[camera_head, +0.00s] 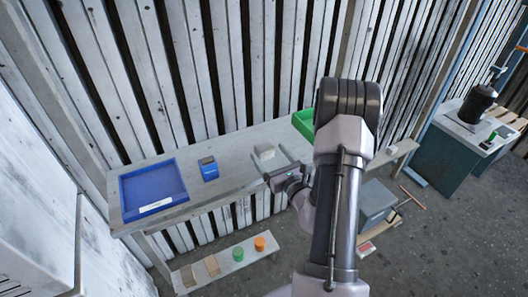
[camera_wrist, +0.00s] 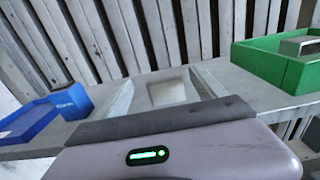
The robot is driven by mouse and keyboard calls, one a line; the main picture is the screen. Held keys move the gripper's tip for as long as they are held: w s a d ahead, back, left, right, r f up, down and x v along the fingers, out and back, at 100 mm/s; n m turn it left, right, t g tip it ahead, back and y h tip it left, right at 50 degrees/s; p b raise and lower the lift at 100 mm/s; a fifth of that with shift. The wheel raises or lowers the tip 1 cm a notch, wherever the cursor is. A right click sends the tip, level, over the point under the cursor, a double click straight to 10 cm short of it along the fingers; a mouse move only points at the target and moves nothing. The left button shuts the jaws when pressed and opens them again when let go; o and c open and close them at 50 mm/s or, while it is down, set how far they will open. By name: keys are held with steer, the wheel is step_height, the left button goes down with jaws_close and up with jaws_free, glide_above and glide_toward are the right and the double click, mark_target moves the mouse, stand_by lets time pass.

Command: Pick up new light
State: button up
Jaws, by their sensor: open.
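A small pale grey block (camera_head: 264,152) stands on the long grey shelf (camera_head: 235,172). It also shows ahead of my gripper in the wrist view (camera_wrist: 167,92). I cannot tell from its looks whether it is the new light. My gripper (camera_head: 270,161) is open, with its two pale fingers on either side of the block in the wrist view (camera_wrist: 164,84). I cannot tell whether the fingers touch the block. The block's lower front is partly hidden behind the gripper body.
A blue tray (camera_head: 124,194) with a white label and a blue block with a dark top (camera_head: 208,168) stand left on the shelf. A green bin (camera_wrist: 262,62) holding a grey object (camera_wrist: 297,45) is right. A lower plank (camera_head: 222,272) holds several small coloured pieces. A slatted wall stands behind.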

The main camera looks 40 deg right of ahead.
mark_target(268, 150)
steer(key=x, duration=0.5)
steer(key=shift+d+f+b, duration=0.2)
steer(key=shift+f+b, duration=0.05)
steer(key=shift+b, duration=0.05)
steer(key=c, duration=1.5)
